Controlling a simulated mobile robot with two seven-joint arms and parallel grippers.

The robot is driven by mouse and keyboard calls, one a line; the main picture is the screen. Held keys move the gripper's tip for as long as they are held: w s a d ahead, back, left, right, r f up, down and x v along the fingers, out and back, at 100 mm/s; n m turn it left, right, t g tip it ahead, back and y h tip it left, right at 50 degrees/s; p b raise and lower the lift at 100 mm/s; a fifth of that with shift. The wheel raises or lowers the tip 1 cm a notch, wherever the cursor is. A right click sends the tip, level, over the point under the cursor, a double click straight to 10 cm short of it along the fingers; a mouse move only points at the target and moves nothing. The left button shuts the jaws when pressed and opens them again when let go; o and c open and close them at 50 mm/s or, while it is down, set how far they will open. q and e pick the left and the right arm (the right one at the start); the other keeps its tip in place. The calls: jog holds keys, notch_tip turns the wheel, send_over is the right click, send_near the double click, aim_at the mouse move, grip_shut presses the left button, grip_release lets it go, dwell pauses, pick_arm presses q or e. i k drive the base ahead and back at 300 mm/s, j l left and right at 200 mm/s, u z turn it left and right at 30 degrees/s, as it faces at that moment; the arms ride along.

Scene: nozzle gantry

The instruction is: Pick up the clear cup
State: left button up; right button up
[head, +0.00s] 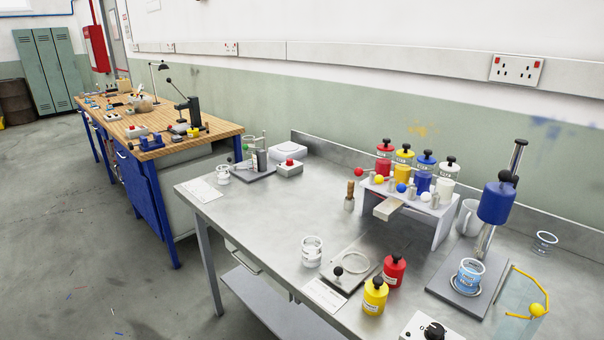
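A clear cup (312,251) stands upright on the steel table, left of a flat plate with a pale ring on it. A second clear cup (223,175) stands near the table's left end. A clear cup with a blue tint (470,274) is on the dark base of a stand with a blue cylinder. Another clear, cup-like vessel (545,243) is at the far right. I cannot tell which one the task means. Neither of my grippers is in view.
The steel table (262,215) is bare left of centre. A nozzle gantry (440,222) carries red, yellow, blue and white containers. Red (394,271) and yellow (375,297) bottles stand in front. The blue-cylinder stand (496,203) rises at right. A wooden bench (215,130) is behind left.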

aim_at(469, 276)
jog(key=z, duration=1.25)
